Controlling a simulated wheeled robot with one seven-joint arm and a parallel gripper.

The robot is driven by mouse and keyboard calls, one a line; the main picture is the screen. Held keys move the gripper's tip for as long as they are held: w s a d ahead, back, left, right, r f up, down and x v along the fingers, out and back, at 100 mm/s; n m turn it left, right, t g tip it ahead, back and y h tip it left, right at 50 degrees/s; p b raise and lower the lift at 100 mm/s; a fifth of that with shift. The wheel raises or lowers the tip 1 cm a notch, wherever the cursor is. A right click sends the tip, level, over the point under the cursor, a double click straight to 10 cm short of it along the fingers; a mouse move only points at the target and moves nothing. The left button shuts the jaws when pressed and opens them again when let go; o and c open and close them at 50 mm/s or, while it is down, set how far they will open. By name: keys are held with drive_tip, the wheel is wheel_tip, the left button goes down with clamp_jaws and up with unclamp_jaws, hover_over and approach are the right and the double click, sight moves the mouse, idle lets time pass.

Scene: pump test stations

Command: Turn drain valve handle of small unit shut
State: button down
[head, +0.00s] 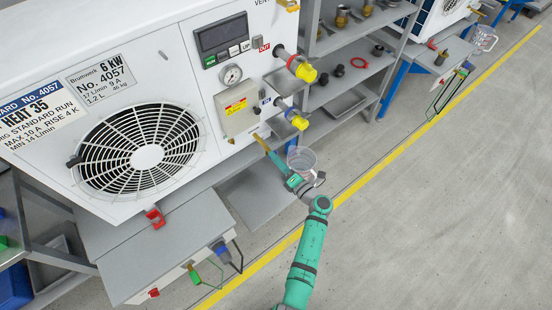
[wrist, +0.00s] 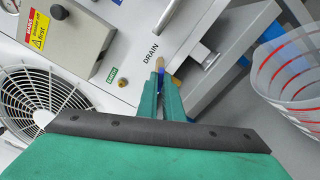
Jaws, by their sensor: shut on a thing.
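The small unit (head: 190,60) is a white cabinet with a fan grille, marked 6 kW, No. 4057. My gripper (head: 275,161) is at the lower right edge of its front. In the wrist view, the fingers (wrist: 160,88) are shut on the drain valve handle (wrist: 161,71), just below the word DRAIN. A blue part and a tan end of the handle show beyond the fingertips; the fingers hide the rest. In the head view, the tan end of the handle (head: 261,142) points up and left. I cannot tell the valve's exact position.
A clear jug with red marks (head: 301,158) stands close to the right of my gripper, also large in the wrist view (wrist: 297,85). Yellow-capped ports (head: 305,72) project above. Shelves (head: 350,60) stand behind. Floor right of the yellow line is clear.

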drive_tip(key=m, duration=0.5)
drive_tip(key=shift+w+a, duration=0.1)
idle(0.4)
drive_tip(key=shift+d, duration=0.2)
drive_tip(key=c, duration=1.9)
unclamp_jaws()
drive_tip(key=shift+a, duration=0.1)
drive_tip(key=v, duration=1)
drive_tip(key=shift+s+d, duration=0.2)
drive_tip(key=shift+s, duration=0.1)
